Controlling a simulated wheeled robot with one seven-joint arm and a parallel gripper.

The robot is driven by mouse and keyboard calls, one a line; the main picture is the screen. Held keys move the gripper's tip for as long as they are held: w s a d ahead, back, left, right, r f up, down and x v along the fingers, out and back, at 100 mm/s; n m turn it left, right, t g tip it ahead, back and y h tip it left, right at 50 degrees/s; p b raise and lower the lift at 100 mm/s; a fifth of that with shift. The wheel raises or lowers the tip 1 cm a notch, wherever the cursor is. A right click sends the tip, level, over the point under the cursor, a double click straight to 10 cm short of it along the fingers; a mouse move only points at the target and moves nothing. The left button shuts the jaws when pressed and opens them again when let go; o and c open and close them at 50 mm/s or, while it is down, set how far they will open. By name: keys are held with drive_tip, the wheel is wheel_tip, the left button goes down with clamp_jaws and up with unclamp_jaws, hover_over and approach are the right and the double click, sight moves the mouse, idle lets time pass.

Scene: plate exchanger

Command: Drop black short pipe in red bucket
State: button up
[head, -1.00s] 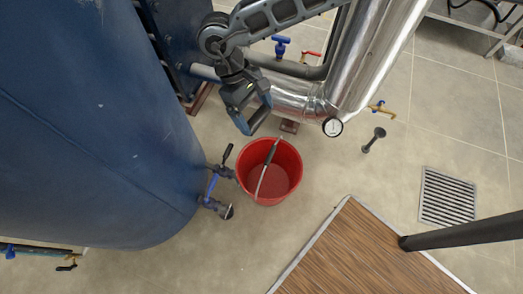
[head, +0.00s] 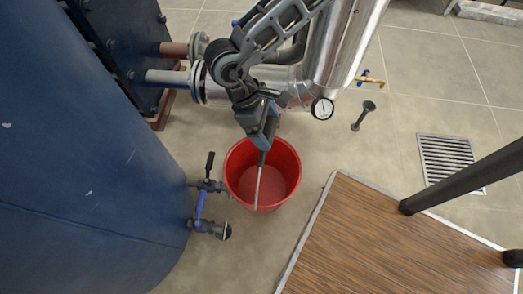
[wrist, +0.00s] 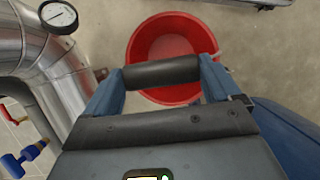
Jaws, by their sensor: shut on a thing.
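The red bucket (head: 282,172) stands upright on the floor in the head view, its thin handle lying across the opening. It also shows beyond my gripper in the wrist view (wrist: 168,38). My gripper (wrist: 163,80) is shut on the black short pipe (wrist: 160,71), which lies crosswise between the two blue fingers. In the wrist view the pipe overlaps the near part of the bucket's opening. In the head view my gripper (head: 265,138) points down over the bucket's back rim; the held pipe is hard to make out there.
A wooden platform (head: 390,240) is at front right. A dark fitting (head: 361,117) stands on the floor.

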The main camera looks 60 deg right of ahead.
drive_tip(key=shift+f+b, duration=1.1)
drive_tip(key=shift+f, duration=0.85)
drive_tip(key=o, duration=1)
drive_tip(key=shift+r, duration=0.1)
drive_tip(key=p+v, duration=0.2)
drive_tip(key=v, duration=0.5)
drive_tip(key=shift+w+r, duration=0.2)
drive_tip(key=shift+r, duration=0.1)
